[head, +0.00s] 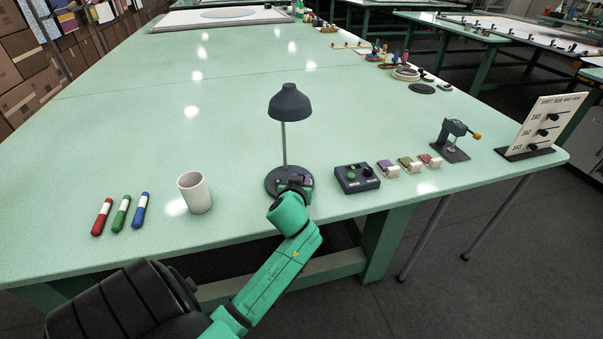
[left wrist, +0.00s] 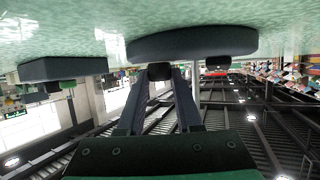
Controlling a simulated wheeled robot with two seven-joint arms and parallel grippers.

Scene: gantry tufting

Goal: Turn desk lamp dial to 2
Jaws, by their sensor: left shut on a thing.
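The dark grey desk lamp (head: 290,103) stands upright on the table, with its round base (head: 272,187) near the front edge. The base also shows in the left wrist view (left wrist: 195,42). My left gripper (head: 294,184) reaches the front of the base. In the left wrist view its two fingers (left wrist: 160,76) are closed on the small dark lamp dial (left wrist: 159,71) at the base's edge. The dial's marks and number are hidden, so its setting cannot be read. My right gripper is in neither view.
A white mug (head: 194,193) and red, green and blue markers (head: 121,214) are left of the lamp. A dark control box (head: 357,178) stands close on the right, with small coloured blocks (head: 409,165) and a clamp (head: 451,139) beyond.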

